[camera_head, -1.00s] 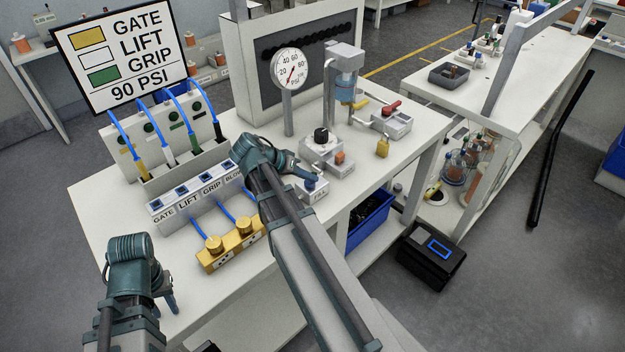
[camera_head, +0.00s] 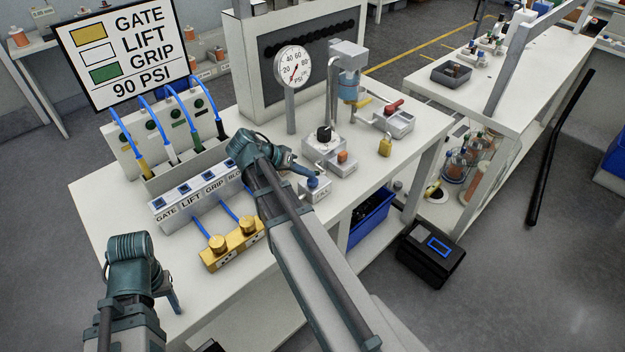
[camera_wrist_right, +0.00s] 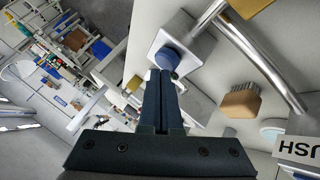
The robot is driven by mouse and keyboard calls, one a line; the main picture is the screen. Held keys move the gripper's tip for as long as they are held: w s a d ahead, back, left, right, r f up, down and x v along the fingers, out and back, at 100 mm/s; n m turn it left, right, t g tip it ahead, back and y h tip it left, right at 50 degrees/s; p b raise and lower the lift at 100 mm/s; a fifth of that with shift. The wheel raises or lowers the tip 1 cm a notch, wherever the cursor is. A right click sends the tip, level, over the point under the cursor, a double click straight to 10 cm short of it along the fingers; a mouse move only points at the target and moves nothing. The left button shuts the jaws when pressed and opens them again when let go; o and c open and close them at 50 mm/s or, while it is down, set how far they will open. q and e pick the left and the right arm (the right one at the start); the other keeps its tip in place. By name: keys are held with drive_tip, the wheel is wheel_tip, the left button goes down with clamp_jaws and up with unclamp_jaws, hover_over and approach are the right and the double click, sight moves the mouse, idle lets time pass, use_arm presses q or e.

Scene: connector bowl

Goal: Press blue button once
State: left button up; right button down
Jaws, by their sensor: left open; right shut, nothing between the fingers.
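The blue button (camera_head: 313,182) sits on top of a small white block (camera_head: 316,193) near the table's front edge, right of the labelled valve row. My right gripper (camera_head: 308,172) is shut and empty, with its fingertips close by the button. In the right wrist view the shut fingertips (camera_wrist_right: 160,74) overlap the near edge of the round blue button (camera_wrist_right: 167,60) on its pale block; I cannot tell whether they touch it. My left gripper (camera_head: 174,302) hangs over the table's front left corner, away from the button. Its fingers are mostly hidden by its wrist; it is open.
A yellow block with round knobs (camera_head: 232,248) and the GATE, LIFT, GRIP row (camera_head: 197,205) stand left of my right forearm. A fixture with black and orange knobs (camera_head: 330,150) is just behind the button. A pressure gauge (camera_head: 293,67) and sign (camera_head: 130,50) stand further back.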

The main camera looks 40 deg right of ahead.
use_arm(q)
drive_tip(key=shift+w+d+r+p, duration=0.1)
drive_tip(key=shift+w+r+p, duration=0.05)
drive_tip(key=shift+r+p, duration=2.3)
use_arm(e)
wheel_tip(320, 180, up, 5)
drive_tip(key=shift+a, duration=0.1)
